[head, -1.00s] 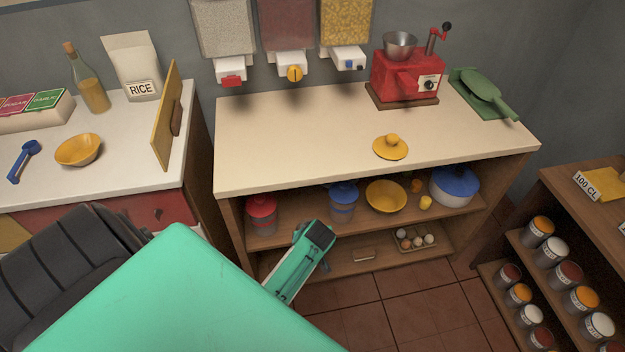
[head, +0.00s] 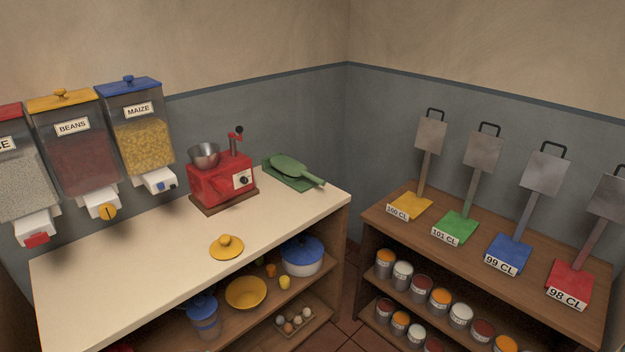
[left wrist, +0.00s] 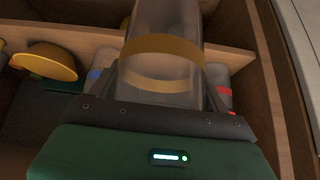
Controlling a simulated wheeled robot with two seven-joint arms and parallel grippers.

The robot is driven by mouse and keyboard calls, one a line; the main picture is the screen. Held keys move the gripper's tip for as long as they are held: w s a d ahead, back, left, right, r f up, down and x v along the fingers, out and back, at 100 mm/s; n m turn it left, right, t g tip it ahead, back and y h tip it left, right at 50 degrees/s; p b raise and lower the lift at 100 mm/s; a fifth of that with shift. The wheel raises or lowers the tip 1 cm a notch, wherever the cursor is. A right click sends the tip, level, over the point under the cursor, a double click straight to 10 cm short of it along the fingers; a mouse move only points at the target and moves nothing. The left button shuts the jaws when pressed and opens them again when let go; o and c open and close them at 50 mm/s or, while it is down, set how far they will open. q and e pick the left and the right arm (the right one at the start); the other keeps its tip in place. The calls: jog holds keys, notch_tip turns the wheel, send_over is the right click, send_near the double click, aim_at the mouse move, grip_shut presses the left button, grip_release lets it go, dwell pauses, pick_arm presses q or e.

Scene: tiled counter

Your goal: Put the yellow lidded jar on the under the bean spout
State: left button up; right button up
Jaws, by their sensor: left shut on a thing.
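In the left wrist view, my left gripper (left wrist: 162,88) is shut on a clear jar with a yellow band (left wrist: 163,50). The jar looks empty, and its upper end is cut off by the frame. A yellow lid with a round knob (head: 227,247) lies on the counter in the head view. The bean dispenser (head: 77,150), labelled BEANS, hangs on the wall at the left. Its white spout with a yellow knob (head: 103,206) is above the counter's back edge. Neither gripper shows in the head view now. My right gripper is in no view.
The counter top (head: 140,270) is clear below the dispensers.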

pick_arm(q)
jog(key=s+d+r+m+h+p, duration=0.1)
jog(key=s+d+r+m+p, duration=0.1)
jog(key=r, duration=1)
jog(key=s+d+r+m+t+h+p, duration=0.1)
jog(key=s+d+r+m+h+p, duration=0.1)
jog(key=d+r+m, duration=0.2)
jog(key=s+d+r+m+t+h+p, duration=0.1)
jog(key=d+r, duration=0.7)
jog(key=r, duration=1.2)
jog(key=shift+s+m+p, duration=0.85)
jog(key=shift+s+m, duration=0.05)
jog(key=shift+s, duration=0.1)
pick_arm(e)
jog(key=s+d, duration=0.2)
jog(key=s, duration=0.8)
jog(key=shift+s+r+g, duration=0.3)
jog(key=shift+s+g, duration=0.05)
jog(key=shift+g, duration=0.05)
pick_arm(q)
jog(key=shift+r, duration=0.1)
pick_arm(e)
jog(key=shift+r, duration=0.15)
